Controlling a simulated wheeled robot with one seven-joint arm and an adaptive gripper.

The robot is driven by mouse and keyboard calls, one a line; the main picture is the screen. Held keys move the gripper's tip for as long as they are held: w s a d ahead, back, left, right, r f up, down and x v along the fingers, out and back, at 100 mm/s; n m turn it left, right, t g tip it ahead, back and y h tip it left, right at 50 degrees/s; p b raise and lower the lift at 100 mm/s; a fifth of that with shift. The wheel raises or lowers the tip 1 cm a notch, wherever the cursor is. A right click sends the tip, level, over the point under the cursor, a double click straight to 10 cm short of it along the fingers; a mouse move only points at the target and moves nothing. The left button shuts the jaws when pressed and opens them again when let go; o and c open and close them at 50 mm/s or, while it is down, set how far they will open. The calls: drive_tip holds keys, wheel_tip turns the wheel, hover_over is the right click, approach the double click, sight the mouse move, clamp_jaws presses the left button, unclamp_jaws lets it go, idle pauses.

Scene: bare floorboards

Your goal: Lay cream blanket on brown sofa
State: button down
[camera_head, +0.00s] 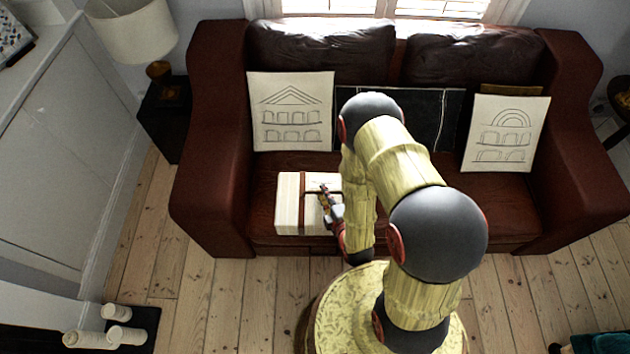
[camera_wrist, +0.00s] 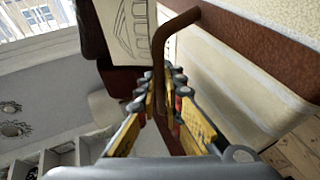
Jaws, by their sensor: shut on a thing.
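The cream blanket (camera_head: 291,208) is a folded, box-like bundle with a brown strap, over the front left part of the brown sofa's seat (camera_head: 262,190). I cannot tell whether it rests on the seat or is held just above it. My gripper (camera_head: 327,197) is at the bundle's right side. In the wrist view my gripper (camera_wrist: 165,95) is shut on the brown strap or handle of the blanket (camera_wrist: 235,75). The wrist view shows the blanket's layered side close up. My arm hides part of the sofa's middle.
Two cream cushions with building drawings, left (camera_head: 291,110) and right (camera_head: 505,133), lean on the backrest with a black cushion (camera_head: 437,120) between. A lamp (camera_head: 132,30) on a dark side table (camera_head: 163,118) stands left. Seat right of my arm is clear.

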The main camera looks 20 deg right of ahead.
sight(315, 176)
drive_tip(key=b+x, duration=0.2)
drive_tip(key=x, duration=0.7)
drive_tip(key=shift+w+d+f+b, duration=0.1)
drive_tip(key=shift+f+b, duration=0.2)
drive_tip(key=shift+b, duration=0.1)
drive_tip(key=w+f+b, duration=0.2)
drive_tip(key=w+f, duration=0.2)
drive_tip(key=shift+f, duration=0.2)
drive_tip(key=f+b, duration=0.1)
drive_tip(key=f, duration=0.1)
drive_tip(key=w+f+b, duration=0.1)
drive_tip(key=f, duration=0.1)
drive_tip(key=shift+w+f, duration=0.15)
drive_tip(key=shift+f, duration=0.1)
drive_tip(key=shift+b, duration=0.35)
drive_tip(key=c, duration=2.4)
unclamp_jaws()
drive_tip(key=shift+f, duration=0.2)
drive_tip(key=o, duration=0.5)
